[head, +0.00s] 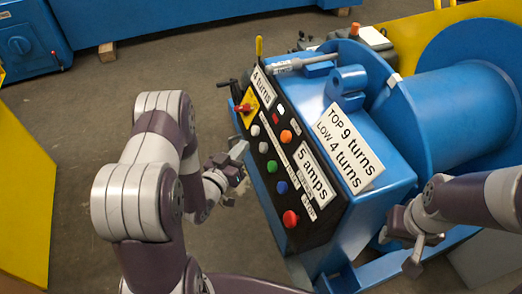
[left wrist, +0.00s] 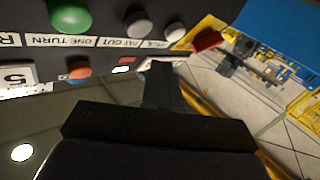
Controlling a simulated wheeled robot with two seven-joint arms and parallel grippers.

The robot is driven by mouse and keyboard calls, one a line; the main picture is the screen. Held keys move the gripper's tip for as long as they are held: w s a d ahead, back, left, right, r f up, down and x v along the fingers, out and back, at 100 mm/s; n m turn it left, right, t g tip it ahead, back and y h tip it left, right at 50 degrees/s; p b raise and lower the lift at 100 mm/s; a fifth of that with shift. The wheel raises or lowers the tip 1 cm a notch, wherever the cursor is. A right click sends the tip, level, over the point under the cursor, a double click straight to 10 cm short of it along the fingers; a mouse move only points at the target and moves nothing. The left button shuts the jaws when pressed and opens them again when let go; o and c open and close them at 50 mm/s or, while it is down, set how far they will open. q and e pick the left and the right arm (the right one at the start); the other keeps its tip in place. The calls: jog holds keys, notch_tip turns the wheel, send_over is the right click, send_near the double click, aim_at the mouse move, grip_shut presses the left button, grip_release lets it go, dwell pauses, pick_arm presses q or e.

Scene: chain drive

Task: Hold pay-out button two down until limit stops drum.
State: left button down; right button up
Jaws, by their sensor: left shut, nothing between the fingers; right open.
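The black control panel (head: 300,232) slopes along the near side of the blue winch. Its left column has a white button (head: 255,130), a grey button (head: 263,147), a green button (head: 271,166), a blue button (head: 282,187) and a large red button (head: 290,219). In the left wrist view, a "PAY OUT" label (left wrist: 118,43) lies beside the grey button (left wrist: 138,26). My left gripper (head: 240,151) is shut and empty, just left of the panel, close to the grey button. I see no button pressed. The blue drum (head: 450,110) is at the right. My right gripper (head: 412,250) is open and empty.
Signs read "4 turns" (head: 262,86), "5 amps" (head: 314,174) and "TOP 9 turns, LOW 4 turns" (head: 350,148). A red switch on a yellow plate (head: 248,108) is at the panel's far end. Yellow panels (head: 22,200) stand at the left.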

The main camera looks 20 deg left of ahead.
aim_at(263, 148)
pick_arm(q)
jog(key=shift+w+d+f+b, duration=0.15)
jog(key=shift+w+d+f, duration=0.15)
jog(key=shift+d, duration=0.15)
jog(key=shift+w+d+f+b, duration=0.2)
jog(key=shift+w+d, duration=0.1)
jog(key=shift+d, duration=0.1)
dwell(1.5)
jog(key=shift+w+d+f, duration=0.2)
jog(key=shift+w+d, duration=0.05)
jog(key=shift+d, duration=0.05)
jog(key=shift+w+d+f+b, duration=0.2)
jog(key=shift+w+d+b, duration=0.05)
jog(key=shift+d+b, duration=0.1)
dwell(5.0)
